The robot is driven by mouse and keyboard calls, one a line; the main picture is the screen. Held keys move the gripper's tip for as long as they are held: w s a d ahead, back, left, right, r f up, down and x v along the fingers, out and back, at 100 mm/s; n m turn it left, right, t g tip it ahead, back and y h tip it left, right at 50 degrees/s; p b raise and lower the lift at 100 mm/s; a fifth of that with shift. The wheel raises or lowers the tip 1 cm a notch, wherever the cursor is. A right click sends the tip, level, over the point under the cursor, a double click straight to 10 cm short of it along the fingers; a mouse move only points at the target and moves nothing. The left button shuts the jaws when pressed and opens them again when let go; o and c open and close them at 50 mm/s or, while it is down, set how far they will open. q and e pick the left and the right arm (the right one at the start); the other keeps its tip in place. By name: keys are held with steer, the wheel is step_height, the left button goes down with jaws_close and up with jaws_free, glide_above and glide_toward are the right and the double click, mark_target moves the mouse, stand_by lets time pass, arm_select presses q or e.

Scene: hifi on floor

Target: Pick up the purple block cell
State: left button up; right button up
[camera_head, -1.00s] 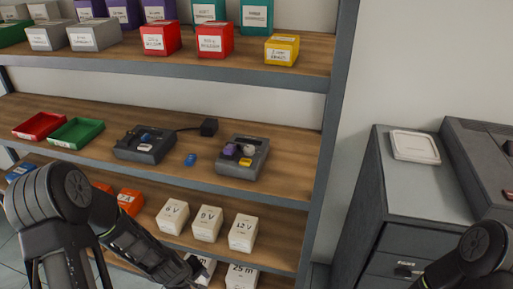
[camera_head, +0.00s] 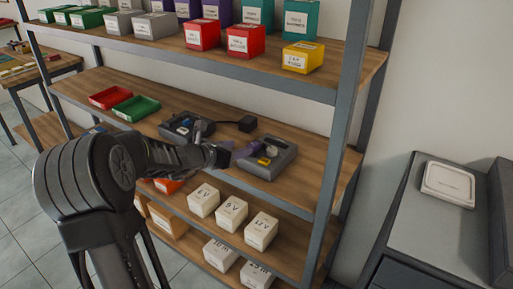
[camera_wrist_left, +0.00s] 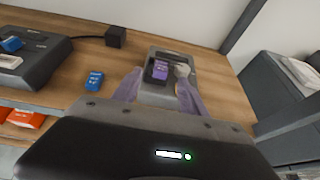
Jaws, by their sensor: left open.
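The purple block cell (camera_wrist_left: 160,68) sits in a grey dock (camera_wrist_left: 155,98) on the middle shelf, with a pale label or contact side facing the wrist camera. In the head view the dock (camera_head: 283,165) also shows, with a yellow block in it; the purple cell is largely hidden there by my gripper. My left gripper (camera_wrist_left: 161,80) is open, its two purplish fingers reaching over the dock on either side of the cell. It also shows in the head view (camera_head: 238,151), at the left of the dock. I cannot tell whether the fingers touch the cell. My right gripper is out of view.
A blue block (camera_wrist_left: 94,81) lies on the shelf left of the dock. A second dark dock (camera_head: 184,125) and a black adapter (camera_head: 246,124) stand farther left and behind. Green (camera_head: 136,108) and red (camera_head: 111,97) trays are beyond. A shelf post (camera_head: 335,140) stands at the right.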

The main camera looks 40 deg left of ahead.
mark_target(251, 145)
arm_select(q)
steer(key=x, duration=0.2)
steer(key=shift+w+d+f, duration=0.1)
steer(key=shift+w+f, duration=0.1)
steer(key=shift+w, duration=0.1)
steer(key=p+x, duration=0.2)
steer(key=x, duration=0.2)
steer(key=shift+w+f, duration=0.15)
steer(key=shift+w, duration=0.15)
steer(key=shift+w+f, duration=0.2)
steer(key=shift+w, duration=0.05)
stand_by(0.3)
jaws_close()
stand_by(0.4)
